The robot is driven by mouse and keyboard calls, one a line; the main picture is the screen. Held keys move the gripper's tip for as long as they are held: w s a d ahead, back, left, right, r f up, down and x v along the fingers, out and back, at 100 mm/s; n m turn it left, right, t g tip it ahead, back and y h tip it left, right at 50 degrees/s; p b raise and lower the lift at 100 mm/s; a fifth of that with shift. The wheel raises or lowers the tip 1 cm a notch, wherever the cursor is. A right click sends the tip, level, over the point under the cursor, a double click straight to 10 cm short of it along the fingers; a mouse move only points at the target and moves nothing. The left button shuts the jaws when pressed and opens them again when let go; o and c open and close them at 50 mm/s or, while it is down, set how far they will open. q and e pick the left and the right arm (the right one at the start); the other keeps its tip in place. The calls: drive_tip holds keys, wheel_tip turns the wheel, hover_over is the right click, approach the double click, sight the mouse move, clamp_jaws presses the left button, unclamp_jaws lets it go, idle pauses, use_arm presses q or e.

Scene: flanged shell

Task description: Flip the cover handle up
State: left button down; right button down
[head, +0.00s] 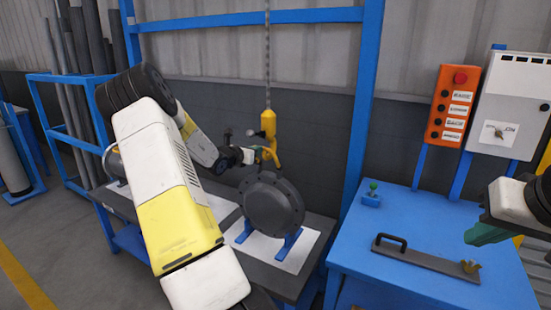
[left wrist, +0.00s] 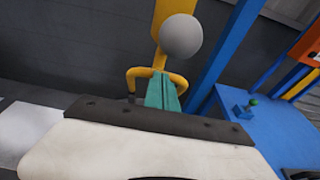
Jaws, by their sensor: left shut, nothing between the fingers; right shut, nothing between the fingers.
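A dark round flanged shell (head: 272,205) stands upright on blue supports on the workbench. I cannot make out a hinged handle on it. A dark flat bar with a raised handle (head: 390,242) lies on the blue table. My left gripper (head: 259,154) is shut and empty, just above the shell and close to the yellow hoist hook (head: 268,123). The left wrist view shows its green fingers (left wrist: 161,92) together in front of the yellow hook (left wrist: 135,80), with a grey ball (left wrist: 181,36) beyond; contact is unclear. My right gripper (head: 487,234) is shut and empty above the blue table's right side.
The hoist chain (head: 267,55) hangs above the shell. The blue table (head: 400,285) stands at right, with a green-topped button (head: 373,186) on it. An orange button box (head: 452,105) and grey cabinet (head: 512,100) are behind. Blue frame posts (head: 362,110) rise behind the bench.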

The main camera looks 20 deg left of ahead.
use_arm(q)
drive_tip(key=shift+w+r, duration=0.55)
drive_tip(key=shift+w, duration=0.2)
